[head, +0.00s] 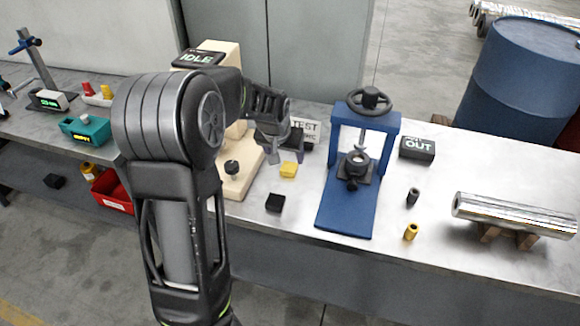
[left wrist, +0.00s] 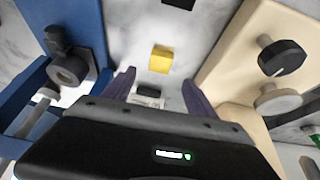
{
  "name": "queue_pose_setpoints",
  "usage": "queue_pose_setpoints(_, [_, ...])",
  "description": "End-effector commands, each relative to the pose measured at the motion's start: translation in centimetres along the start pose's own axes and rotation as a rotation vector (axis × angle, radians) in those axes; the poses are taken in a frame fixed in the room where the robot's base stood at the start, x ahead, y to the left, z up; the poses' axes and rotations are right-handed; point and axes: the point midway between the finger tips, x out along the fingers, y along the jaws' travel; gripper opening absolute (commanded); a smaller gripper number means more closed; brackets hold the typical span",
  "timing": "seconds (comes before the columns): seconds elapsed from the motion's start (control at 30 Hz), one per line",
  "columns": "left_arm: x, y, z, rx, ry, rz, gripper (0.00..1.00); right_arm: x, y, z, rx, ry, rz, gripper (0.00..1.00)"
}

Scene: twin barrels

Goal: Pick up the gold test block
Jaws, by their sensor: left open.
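The gold test block (head: 289,169), a small yellow cube, sits on the metal bench between the cream machine and the blue press. It also shows in the left wrist view (left wrist: 160,58), beyond the fingertips and roughly centred between them. My left gripper (head: 286,149) is open and empty, just behind and above the block in the head view. Its two fingers (left wrist: 158,80) are spread apart in the left wrist view. No contact with the block shows. A small sign reading "TEST" (head: 306,127) stands behind the gripper, partly hidden. My right gripper is out of view.
A black block (head: 275,203) lies nearer the bench front. The blue press (head: 345,207) stands close on the right and the cream machine (head: 239,180) on the left. A gold cylinder (head: 411,232), a dark cylinder (head: 413,197) and a metal bar (head: 515,215) lie farther right.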

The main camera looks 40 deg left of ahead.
Motion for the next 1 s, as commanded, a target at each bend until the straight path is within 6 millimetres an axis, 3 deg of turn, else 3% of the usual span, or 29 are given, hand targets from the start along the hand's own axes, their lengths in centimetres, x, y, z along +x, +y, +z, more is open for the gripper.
queue_pose_setpoints(0.3, [2.6,-0.1,0.1,-0.001,-0.002,-0.001,0.66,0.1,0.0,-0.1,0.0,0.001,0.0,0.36])
queue_pose_setpoints(0.67, [3.0,0.0,0.0,0.001,-0.001,-0.001,0.66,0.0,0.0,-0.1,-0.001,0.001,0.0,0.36])
queue_pose_setpoints(1.0, [7.4,-0.1,0.1,0.0,-0.002,-0.002,0.66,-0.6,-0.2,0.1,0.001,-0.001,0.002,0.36])
